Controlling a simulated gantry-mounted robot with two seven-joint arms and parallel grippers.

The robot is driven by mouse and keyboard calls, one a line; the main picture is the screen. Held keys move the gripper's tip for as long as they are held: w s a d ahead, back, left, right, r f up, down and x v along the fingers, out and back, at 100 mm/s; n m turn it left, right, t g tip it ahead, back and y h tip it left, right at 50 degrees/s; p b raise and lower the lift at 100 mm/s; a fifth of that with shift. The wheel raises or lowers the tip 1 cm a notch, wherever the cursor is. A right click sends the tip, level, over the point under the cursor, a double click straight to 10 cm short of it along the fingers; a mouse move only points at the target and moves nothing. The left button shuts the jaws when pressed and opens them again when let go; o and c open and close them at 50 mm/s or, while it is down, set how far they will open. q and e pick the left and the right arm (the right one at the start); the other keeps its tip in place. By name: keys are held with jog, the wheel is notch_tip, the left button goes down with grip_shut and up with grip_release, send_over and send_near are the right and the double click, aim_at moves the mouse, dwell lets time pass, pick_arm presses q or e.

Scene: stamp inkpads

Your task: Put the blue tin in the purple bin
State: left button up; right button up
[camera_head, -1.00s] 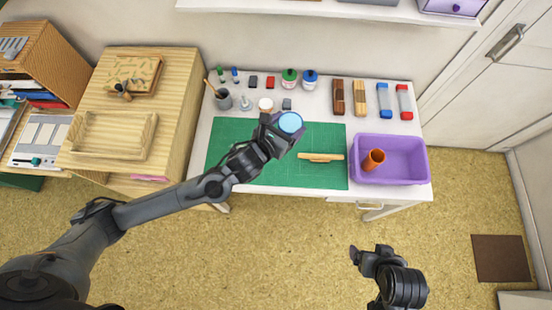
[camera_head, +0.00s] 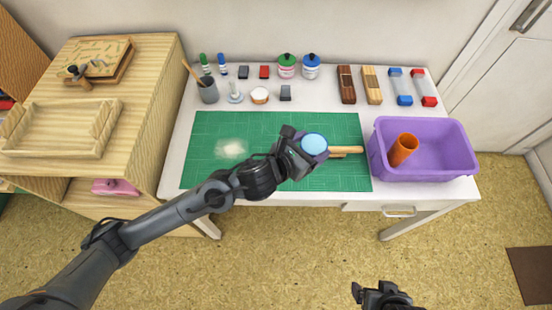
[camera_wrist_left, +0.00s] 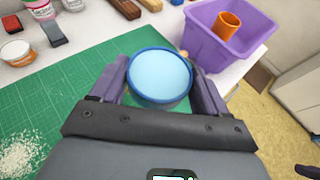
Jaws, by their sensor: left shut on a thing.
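The blue tin (camera_head: 314,144) is round with a light blue top. My left gripper (camera_head: 306,152) is shut on it and holds it over the right part of the green cutting mat, left of the bin. In the left wrist view the tin (camera_wrist_left: 160,75) sits between both fingers. The purple bin (camera_head: 425,174) stands at the right end of the table with an orange cup (camera_head: 403,149) tilted inside at its left. The bin also shows in the left wrist view (camera_wrist_left: 213,51). My right gripper (camera_head: 372,291) is low at the bottom edge, away from the table; its jaws are unclear.
A wooden tool (camera_head: 346,151) lies on the green mat (camera_head: 215,135), partly behind the tin. A pale powdery patch (camera_head: 231,149) is on the mat's left. Bottles, inkpads and wooden blocks line the table's back. The bin's right side is empty inside.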

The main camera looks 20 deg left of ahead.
aim_at(310, 151)
pick_arm(q)
jog(key=f+b, duration=0.3)
jog(key=shift+w+d, duration=0.15)
jog(key=shift+w, duration=0.25)
jog(key=shift+w+f+b, duration=0.1)
jog(key=shift+f+b, duration=0.15)
jog(key=shift+b, duration=0.2)
jog(key=a+f, duration=0.2)
jog(key=a, duration=0.1)
jog(key=w+a+f+b, duration=0.1)
jog(key=a+f, duration=0.1)
jog(key=a, duration=0.2)
jog(key=w+a+f, duration=0.1)
jog(key=a+f, duration=0.1)
jog(key=a, duration=0.2)
jog(key=shift+a+f+b, duration=0.25)
jog(key=shift+f+b, duration=0.15)
notch_tip(310, 151, down, 3)
jog(key=shift+f+b, duration=0.2)
jog(key=shift+b, duration=0.55)
jog(key=shift+f, duration=0.3)
pick_arm(e)
notch_tip(310, 151, down, 9)
jog(key=shift+w, duration=0.1)
